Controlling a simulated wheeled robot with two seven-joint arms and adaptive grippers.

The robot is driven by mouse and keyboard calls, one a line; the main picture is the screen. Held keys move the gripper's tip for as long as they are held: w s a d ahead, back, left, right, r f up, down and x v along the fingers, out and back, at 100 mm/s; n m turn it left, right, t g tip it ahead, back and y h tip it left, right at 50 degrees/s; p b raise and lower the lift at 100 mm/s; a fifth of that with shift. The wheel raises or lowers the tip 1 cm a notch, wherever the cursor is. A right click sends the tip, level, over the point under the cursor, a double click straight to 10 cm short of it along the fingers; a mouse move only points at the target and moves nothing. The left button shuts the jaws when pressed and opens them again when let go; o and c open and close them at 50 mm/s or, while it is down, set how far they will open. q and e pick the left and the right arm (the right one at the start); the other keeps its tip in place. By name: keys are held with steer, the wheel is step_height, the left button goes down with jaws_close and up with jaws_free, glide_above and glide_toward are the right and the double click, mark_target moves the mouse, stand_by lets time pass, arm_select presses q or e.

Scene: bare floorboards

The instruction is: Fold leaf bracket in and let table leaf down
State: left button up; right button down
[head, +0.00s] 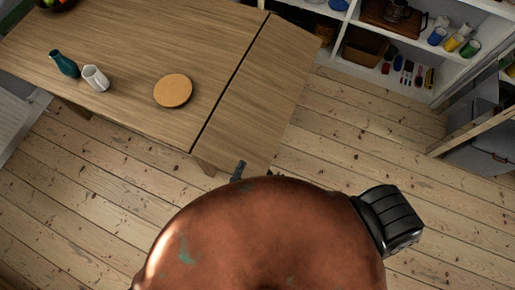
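The wooden table (130,60) fills the upper left. Its leaf (262,92) is the narrower panel on the right, beyond a dark straight gap. The leaf looks about level with the tabletop. The leaf bracket does not show; the underside of the leaf is hidden from above. A small dark piece at the leaf's near edge may be a fingertip of one of my grippers, but I cannot tell which. My large copper-coloured part covers the lower middle and hides what lies behind it. Neither gripper shows clearly enough to read its fingers.
A round wooden board (173,91), a white jug (96,78) and a teal vase (64,64) stand on the main top. The leaf's top is bare. White shelves (408,62) with mugs stand at the upper right. Floorboards (345,130) right of the leaf are clear.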

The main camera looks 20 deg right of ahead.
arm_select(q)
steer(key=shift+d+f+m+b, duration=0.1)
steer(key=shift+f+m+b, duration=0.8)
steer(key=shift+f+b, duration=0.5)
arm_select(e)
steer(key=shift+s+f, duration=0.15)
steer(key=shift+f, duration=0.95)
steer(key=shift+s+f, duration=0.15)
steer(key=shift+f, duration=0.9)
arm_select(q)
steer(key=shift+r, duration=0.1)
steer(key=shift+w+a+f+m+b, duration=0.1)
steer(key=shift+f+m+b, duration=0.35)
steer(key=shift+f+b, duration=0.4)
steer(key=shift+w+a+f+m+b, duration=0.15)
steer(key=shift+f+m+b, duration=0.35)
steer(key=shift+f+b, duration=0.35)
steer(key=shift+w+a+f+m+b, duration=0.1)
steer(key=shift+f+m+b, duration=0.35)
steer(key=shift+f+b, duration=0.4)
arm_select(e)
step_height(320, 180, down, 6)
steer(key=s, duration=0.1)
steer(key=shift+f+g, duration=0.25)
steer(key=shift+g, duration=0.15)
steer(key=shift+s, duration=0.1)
